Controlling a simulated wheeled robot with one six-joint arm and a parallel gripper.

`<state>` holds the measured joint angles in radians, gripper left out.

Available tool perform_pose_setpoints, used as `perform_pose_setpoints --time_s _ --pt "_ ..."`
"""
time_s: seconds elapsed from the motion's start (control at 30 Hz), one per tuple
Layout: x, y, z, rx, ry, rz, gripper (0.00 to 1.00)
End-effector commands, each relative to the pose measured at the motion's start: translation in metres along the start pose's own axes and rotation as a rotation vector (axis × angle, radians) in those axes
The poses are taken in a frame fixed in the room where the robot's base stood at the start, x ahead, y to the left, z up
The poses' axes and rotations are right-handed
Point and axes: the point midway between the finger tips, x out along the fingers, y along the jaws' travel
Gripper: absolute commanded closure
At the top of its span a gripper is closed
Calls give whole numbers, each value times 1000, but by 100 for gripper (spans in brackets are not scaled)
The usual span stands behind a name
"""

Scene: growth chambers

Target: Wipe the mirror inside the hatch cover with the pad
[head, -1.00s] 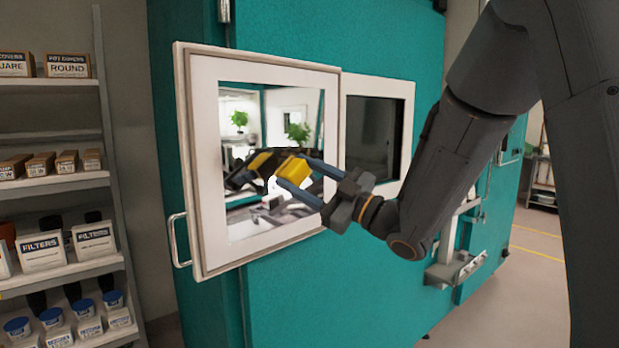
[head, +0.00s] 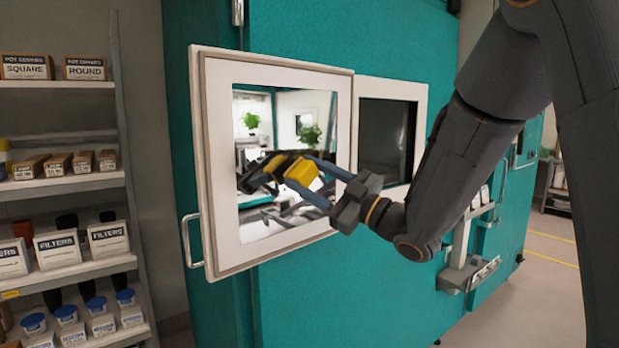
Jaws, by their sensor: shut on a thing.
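The hatch cover (head: 221,262) stands open, a white framed panel with a metal handle at its left edge. The mirror (head: 284,115) is set in its inner face and reflects plants, the room and my arm. My gripper (head: 298,171) is in front of the mirror, right of its middle, shut on the yellow pad (head: 303,170). The blue-grey fingers hold the pad from two sides. The pad's reflection lies just left of the pad; I cannot tell whether the pad touches the glass. The pad's mirror-side face is hidden.
The teal chamber (head: 330,300) stands behind the cover, with the dark hatch opening (head: 385,140) to its right. Shelves (head: 70,183) with boxes, filters and blue-lidded jars stand at the left. A grey bracket (head: 468,273) is on the chamber at the lower right. Floor shows clear at the right.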

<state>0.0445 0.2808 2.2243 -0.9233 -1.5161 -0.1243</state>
Motion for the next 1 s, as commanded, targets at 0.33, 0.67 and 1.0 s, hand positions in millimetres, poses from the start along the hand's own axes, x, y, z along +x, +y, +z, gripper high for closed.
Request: perform_pose_setpoints --time_s 0.33,0.67,1.0 --pt "6 0 3 0 0 0 69" --pt "12 0 5 0 0 -1 69" --pt "17 0 7 0 1 0 69"
